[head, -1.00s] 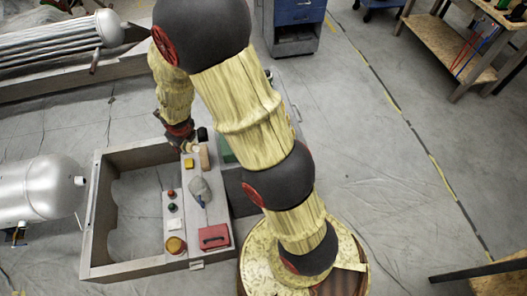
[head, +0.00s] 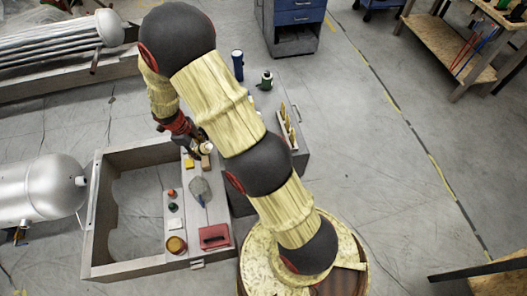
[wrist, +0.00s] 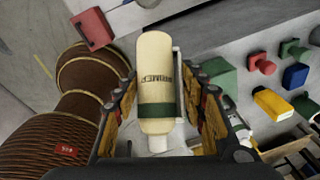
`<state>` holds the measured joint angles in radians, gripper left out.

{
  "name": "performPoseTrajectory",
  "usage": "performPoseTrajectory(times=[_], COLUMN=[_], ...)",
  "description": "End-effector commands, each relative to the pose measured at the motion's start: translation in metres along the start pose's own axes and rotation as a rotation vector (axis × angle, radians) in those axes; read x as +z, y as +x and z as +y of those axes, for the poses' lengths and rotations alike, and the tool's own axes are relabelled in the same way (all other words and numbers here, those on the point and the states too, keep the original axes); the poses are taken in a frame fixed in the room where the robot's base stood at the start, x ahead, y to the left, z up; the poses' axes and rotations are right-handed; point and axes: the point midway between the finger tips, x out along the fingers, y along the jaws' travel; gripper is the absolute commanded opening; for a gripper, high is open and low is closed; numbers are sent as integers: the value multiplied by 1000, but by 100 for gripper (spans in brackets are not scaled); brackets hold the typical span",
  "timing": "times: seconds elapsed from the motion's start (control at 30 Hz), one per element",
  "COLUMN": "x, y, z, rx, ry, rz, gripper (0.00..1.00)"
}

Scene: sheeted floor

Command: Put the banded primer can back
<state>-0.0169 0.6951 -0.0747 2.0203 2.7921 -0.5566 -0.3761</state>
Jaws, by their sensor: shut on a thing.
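The primer can (wrist: 155,85) is cream with dark "PRIMER" lettering, a dark green band near its lower end and a pale cap. In the wrist view it lies between the two fingers of my gripper (wrist: 160,112), which is shut on it. In the head view my gripper (head: 200,148) is over the far end of the grey bench top (head: 217,215). The can is small and partly hidden there by my gripper. What lies directly beneath the can is mostly hidden in the wrist view.
The bench top holds a yellow block (head: 188,163), a grey lump (head: 200,190) and a red case (head: 214,237). An open grey frame (head: 100,215) adjoins its left. Right of my arm, a grey cabinet top bears a blue can (head: 237,62) and a green can (head: 266,82).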

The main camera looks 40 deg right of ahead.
Motion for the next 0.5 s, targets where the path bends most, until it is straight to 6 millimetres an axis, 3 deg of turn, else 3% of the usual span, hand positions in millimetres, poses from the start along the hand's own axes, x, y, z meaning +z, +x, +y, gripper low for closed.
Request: performPoseTrajectory(times=[0.27, 0.5], x=[-25, -74], y=[6, -2], z=[-10, -27], rx=[-25, -122], ry=[-214, -516], rz=[151, 372], gripper=[32, 32])
